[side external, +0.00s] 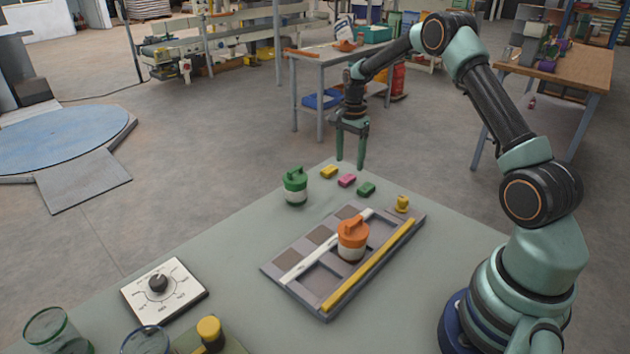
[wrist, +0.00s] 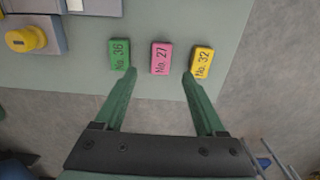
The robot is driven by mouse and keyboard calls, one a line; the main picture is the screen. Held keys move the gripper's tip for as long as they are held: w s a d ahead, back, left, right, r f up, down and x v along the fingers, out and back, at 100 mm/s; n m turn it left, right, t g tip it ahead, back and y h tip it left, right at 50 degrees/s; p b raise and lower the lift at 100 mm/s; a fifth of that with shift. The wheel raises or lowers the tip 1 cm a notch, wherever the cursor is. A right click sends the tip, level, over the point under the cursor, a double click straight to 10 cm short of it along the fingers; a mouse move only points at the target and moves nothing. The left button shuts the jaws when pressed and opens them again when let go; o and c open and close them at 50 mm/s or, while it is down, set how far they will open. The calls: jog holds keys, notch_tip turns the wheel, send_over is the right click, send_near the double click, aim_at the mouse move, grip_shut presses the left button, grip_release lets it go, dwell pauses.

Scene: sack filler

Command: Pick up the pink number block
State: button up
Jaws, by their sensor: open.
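The pink number block (wrist: 161,58), marked "No. 27", lies flat on the table between a green block (wrist: 119,53) marked "No. 36" and a yellow block (wrist: 202,62) marked "No. 32". In the side view the pink block (side external: 347,180) lies near the table's far corner, with the yellow block (side external: 329,172) and green block (side external: 366,189) on either side. My gripper (side external: 350,165) is open and empty, with its fingers pointing down above the far edge. In the wrist view the gripper's tips (wrist: 161,72) are spread, with the pink block between and just beyond them.
A green-lidded jar (side external: 295,187) stands left of the blocks. A grey tray (side external: 275,268) holds an orange-lidded jar (side external: 352,240), and a small yellow knob (side external: 402,203) is at its far corner. A dial plate (side external: 185,300) lies front left. Table surface between is bare.

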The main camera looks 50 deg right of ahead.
aim_at(347, 178)
jog(key=shift+a+f, duration=0.2)
jog(key=shift+f, duration=2.4)
grip_shut()
